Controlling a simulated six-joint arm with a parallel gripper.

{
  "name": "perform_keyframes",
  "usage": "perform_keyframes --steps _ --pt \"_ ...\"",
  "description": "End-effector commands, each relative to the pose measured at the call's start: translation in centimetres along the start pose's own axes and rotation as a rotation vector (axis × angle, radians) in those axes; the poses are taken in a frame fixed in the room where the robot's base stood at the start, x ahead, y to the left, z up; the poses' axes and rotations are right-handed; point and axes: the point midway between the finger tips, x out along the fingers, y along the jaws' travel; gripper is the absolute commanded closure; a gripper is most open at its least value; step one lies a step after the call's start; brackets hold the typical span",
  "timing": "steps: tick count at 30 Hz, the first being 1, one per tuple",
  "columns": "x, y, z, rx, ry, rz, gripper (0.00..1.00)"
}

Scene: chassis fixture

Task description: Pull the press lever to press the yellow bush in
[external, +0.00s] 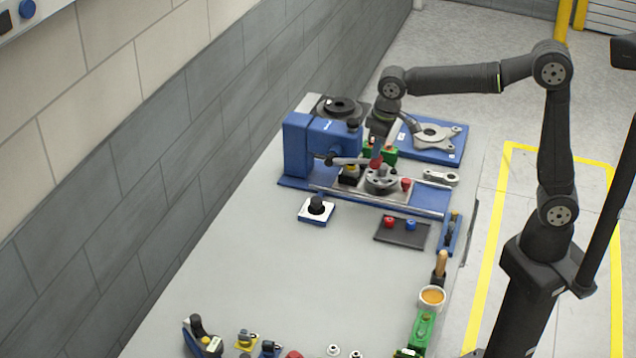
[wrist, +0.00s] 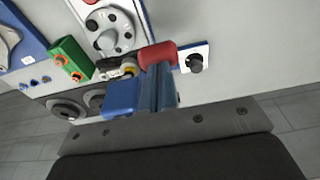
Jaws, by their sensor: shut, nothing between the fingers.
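The blue press (external: 300,145) stands at the back left of the bench. Its grey lever (external: 345,161) reaches out to the right and ends in a red knob (external: 376,164). The yellow bush (external: 351,168) is small and partly hidden below the press head; a bit of yellow (wrist: 131,70) also shows in the wrist view. My gripper (external: 377,150) points down at the lever's knob end, shut and empty. In the wrist view the red knob (wrist: 157,54) lies at the fingertips; I cannot tell whether they touch.
A grey round fixture (external: 381,181) stands right of the press head, with green blocks (external: 389,153) behind it. A blue plate with a metal part (external: 436,134) lies to the right. A black-knobbed block (external: 316,208) sits in front. The middle of the bench is clear.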

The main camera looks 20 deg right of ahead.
Motion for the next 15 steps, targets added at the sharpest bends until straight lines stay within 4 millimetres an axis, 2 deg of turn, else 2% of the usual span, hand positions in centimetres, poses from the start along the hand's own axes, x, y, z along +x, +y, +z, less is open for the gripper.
perform_keyframes --steps 9,15 --pt "1.2 0.0 0.4 0.000 -0.003 0.000 1.00" --pt "1.4 0.0 0.4 0.000 0.000 0.000 1.00"
